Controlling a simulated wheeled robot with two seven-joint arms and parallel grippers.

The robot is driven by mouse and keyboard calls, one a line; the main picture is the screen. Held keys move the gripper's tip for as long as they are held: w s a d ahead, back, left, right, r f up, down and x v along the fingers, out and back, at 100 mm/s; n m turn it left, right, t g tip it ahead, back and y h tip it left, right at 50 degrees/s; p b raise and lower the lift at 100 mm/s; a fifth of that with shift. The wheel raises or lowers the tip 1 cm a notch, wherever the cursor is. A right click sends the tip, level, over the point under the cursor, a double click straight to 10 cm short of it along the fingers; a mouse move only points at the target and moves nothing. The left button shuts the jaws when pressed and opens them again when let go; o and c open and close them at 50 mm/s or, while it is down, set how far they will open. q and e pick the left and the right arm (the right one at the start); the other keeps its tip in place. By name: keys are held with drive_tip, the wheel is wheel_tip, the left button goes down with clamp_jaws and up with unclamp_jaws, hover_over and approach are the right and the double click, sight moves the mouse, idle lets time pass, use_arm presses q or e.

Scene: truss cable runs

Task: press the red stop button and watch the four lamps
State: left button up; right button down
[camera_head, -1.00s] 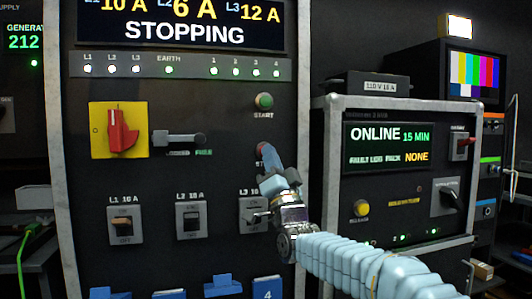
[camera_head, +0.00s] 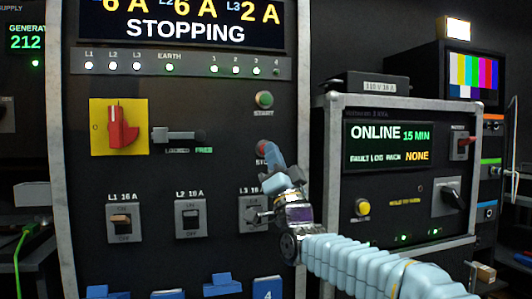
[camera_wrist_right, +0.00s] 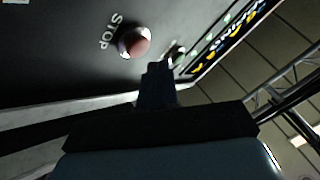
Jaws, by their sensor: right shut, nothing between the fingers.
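The red stop button (camera_head: 263,148) is on the black panel below the green start button (camera_head: 264,99), partly covered by my right gripper (camera_head: 271,168). In the right wrist view the button (camera_wrist_right: 135,42) shows whole beside the word STOP. My right gripper (camera_wrist_right: 157,72) is shut and empty, its tips apart from the button. Lamps 1 (camera_head: 214,71), 2 (camera_head: 236,71) and 3 (camera_head: 256,72) are lit. Lamp 4 (camera_head: 276,73) is dark. The display (camera_head: 180,22) reads STOPPING, with L3 at 2 A. My left gripper is not in view.
Below the button are breaker switches L1 (camera_head: 122,222), L2 (camera_head: 191,218) and L3 (camera_head: 252,213), the last close to my right gripper. A red rotary switch (camera_head: 122,127) is at the left. A second cabinet (camera_head: 400,110) stands to the right.

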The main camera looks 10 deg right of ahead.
drive_tip(key=s+b, duration=0.3)
drive_tip(key=s, duration=0.1)
drive_tip(key=shift+s+d, duration=0.1)
drive_tip(key=shift+s, duration=0.15)
drive_tip(key=shift+f, duration=0.1)
idle(0.6)
